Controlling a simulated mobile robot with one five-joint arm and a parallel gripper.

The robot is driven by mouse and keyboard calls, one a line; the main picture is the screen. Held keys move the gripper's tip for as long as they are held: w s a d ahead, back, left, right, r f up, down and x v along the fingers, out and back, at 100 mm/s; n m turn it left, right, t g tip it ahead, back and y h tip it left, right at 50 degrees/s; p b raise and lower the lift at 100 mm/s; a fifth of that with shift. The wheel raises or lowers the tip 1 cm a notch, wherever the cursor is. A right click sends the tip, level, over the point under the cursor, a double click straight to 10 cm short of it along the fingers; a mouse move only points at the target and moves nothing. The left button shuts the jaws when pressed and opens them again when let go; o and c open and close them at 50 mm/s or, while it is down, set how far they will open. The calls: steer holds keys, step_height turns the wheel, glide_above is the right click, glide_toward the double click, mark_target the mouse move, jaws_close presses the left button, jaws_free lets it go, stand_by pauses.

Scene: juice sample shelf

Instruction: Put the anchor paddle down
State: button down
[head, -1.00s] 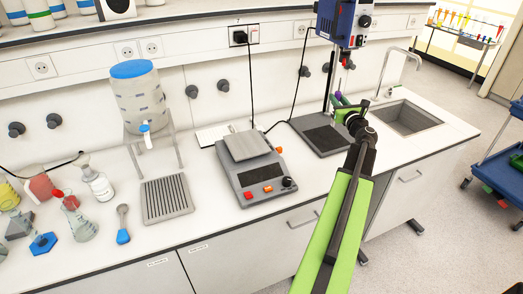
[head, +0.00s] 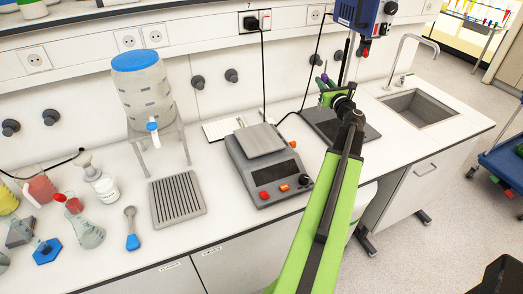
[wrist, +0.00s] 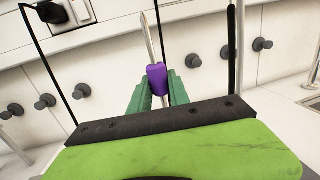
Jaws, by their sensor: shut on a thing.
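My gripper (wrist: 158,92) is shut on the anchor paddle, with a green finger on each side of its purple part (wrist: 156,77). The paddle's thin metal shaft (wrist: 150,38) rises above the fingers, tilted slightly. Its lower end is hidden behind the gripper body in the wrist view. In the head view the purple part (head: 324,78) shows small at the end of my green arm. There the gripper appears in front of the overhead stirrer's dark base plate (head: 365,131), held up above the bench.
A hotplate (head: 268,170) stands left of my arm, with a grey ribbed mat (head: 177,199) farther left. The blue overhead stirrer (head: 362,18) is behind the gripper, and the sink (head: 420,107) is to the right. Some bare worktop (head: 225,221) lies in front.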

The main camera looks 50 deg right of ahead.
steer(key=s+a+n+t+y+b, duration=0.1)
steer(key=s+a+n+y, duration=0.1)
steer(key=s+a, duration=0.35)
steer(key=w+a+f+b, duration=0.4)
steer(key=w+f+b, duration=0.7)
steer(key=f, duration=0.1)
steer(key=shift+w+a, duration=0.25)
steer(key=c, duration=1.7)
jaws_free()
steer(key=shift+f, duration=0.15)
steer(key=o, duration=0.5)
steer(key=shift+c, duration=0.2)
